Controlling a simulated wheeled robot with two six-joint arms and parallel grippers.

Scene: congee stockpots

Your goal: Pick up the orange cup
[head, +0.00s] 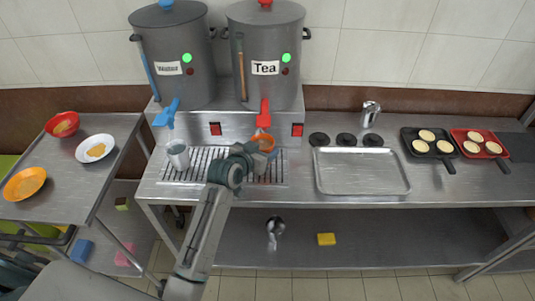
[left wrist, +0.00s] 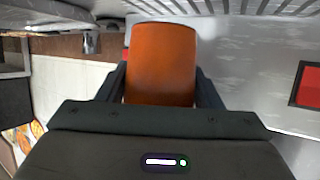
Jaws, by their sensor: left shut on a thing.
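The orange cup (left wrist: 160,65) sits between the two fingers of my left gripper (left wrist: 162,92) in the left wrist view, and the gripper is shut on it. In the head view the left gripper (head: 258,154) is at the drip grate below the Tea pot's red tap, and the orange cup (head: 265,141) is partly hidden by the gripper. I cannot tell whether the cup touches the grate. My right gripper does not show.
The grey Tea pot (head: 266,90) and a second grey pot (head: 178,85) stand behind, with a red tap (head: 263,115) and a blue tap (head: 170,112). A metal cup (head: 178,155) is on the grate's left. An empty metal tray (head: 361,172) lies to the right.

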